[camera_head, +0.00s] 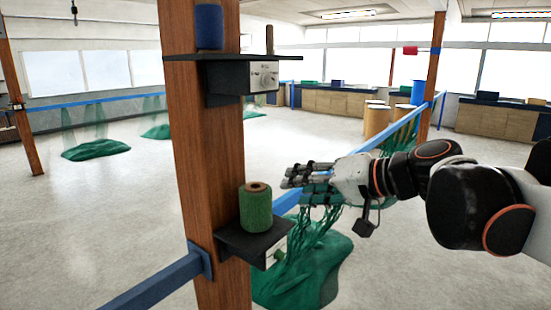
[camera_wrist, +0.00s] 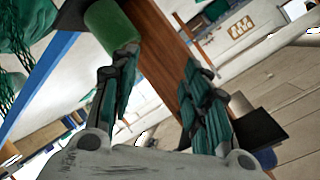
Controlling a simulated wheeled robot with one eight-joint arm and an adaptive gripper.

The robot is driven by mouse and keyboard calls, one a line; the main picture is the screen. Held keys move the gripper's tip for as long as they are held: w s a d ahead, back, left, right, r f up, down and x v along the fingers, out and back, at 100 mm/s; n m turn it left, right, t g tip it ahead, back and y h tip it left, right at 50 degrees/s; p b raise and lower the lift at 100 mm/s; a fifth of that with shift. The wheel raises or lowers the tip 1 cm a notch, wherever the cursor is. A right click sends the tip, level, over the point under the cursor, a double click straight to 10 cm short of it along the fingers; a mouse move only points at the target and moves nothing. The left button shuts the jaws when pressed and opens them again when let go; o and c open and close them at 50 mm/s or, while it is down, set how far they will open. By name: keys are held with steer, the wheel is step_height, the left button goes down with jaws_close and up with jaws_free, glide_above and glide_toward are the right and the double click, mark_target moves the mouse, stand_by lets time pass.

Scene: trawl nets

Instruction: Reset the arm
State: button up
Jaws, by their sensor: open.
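My gripper (camera_head: 290,178) reaches in from the right in the head view, to the right of the wooden post (camera_head: 212,160) and above the green net. In the wrist view the fingers of my gripper (camera_wrist: 158,82) stand wide apart with nothing between them but the background and part of the post (camera_wrist: 165,55). A green twine spool (camera_head: 256,208) stands upright on the small lower black shelf (camera_head: 240,243). The spool also shows in the wrist view (camera_wrist: 112,22), beyond the left finger. Whether any finger touches the post or net cannot be told.
A green net (camera_head: 300,270) hangs from the blue rail (camera_head: 287,203) below my gripper. A blue spool (camera_head: 209,27) stands on the upper shelf (camera_head: 220,59). Tan barrels (camera_head: 376,120) stand behind. Open floor (camera_head: 110,210) lies left of the post.

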steer(key=s+d+f+h+b, duration=0.3)
steer(key=s+f+b, duration=0.3)
steer(key=f, duration=0.7)
steer(key=s+d+f+g+h+b, duration=0.1)
steer(key=s+d+f+h+b, duration=0.3)
steer(key=f, duration=1)
steer(key=s+d+f+h+b, duration=0.3)
steer(key=s+d+f+b, duration=0.4)
steer(key=f, duration=0.7)
steer(key=shift+s+n+g+b, duration=0.3)
steer(key=shift+s+b, duration=0.05)
steer(key=shift+b, duration=0.7)
